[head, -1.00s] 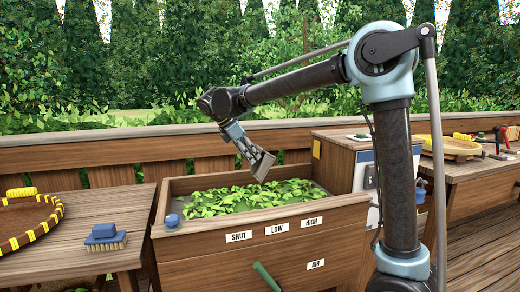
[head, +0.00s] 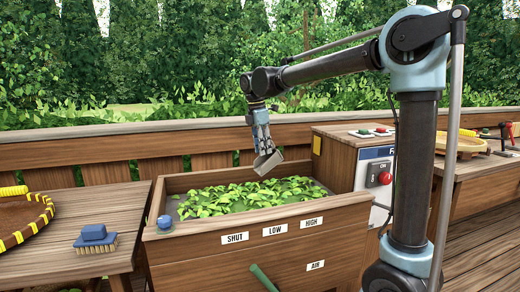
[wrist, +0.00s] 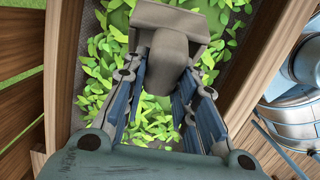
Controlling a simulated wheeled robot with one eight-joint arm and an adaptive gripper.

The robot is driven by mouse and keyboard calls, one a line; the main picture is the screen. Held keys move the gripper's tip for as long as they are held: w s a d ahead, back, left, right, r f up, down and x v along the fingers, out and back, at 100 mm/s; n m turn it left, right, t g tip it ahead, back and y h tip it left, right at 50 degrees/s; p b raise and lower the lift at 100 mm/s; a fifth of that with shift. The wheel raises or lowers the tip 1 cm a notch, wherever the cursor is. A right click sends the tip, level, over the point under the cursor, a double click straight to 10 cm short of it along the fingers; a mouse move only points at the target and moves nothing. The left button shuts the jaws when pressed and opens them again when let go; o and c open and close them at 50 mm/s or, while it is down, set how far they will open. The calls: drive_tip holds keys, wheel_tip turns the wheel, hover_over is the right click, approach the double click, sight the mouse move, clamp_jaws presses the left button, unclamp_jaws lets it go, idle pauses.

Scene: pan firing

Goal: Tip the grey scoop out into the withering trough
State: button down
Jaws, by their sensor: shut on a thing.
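The grey scoop (head: 267,163) is in my gripper (head: 263,138), above the withering trough (head: 260,219). In the head view its pan hangs low and looks tilted over the trough's back half. In the wrist view the scoop (wrist: 165,30) shows between the blue-padded fingers (wrist: 172,95), its handle toward me. I cannot see whether leaves are in the scoop. The trough is a wooden box with green leaves (head: 240,197) spread over its bed.
A blue brush (head: 95,236) and a round basket with a yellow-striped rim (head: 30,230) sit on the left table. A control box with a red knob (head: 385,178) stands right of the trough. A green lever (head: 263,277) is on the trough's front. A wooden rail runs behind.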

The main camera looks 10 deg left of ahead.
sight(274, 151)
drive_tip(key=shift+w+d+f+g+y, duration=0.2)
drive_tip(key=shift+w+d+g+y, duration=0.25)
drive_tip(key=shift+d+y, duration=0.1)
drive_tip(key=shift+w+d+f+g+y, duration=0.2)
drive_tip(key=shift+w+d+g+y, duration=0.1)
drive_tip(key=shift+d+g+y, duration=0.2)
drive_tip(key=d+f+g+y, duration=0.1)
drive_tip(key=w+g+y, duration=0.1)
drive_tip(key=shift+w+d+f+y, duration=0.3)
drive_tip(key=shift+d+f+y, duration=0.05)
drive_tip(key=shift+d, duration=0.15)
drive_tip(key=shift+r, duration=2.45)
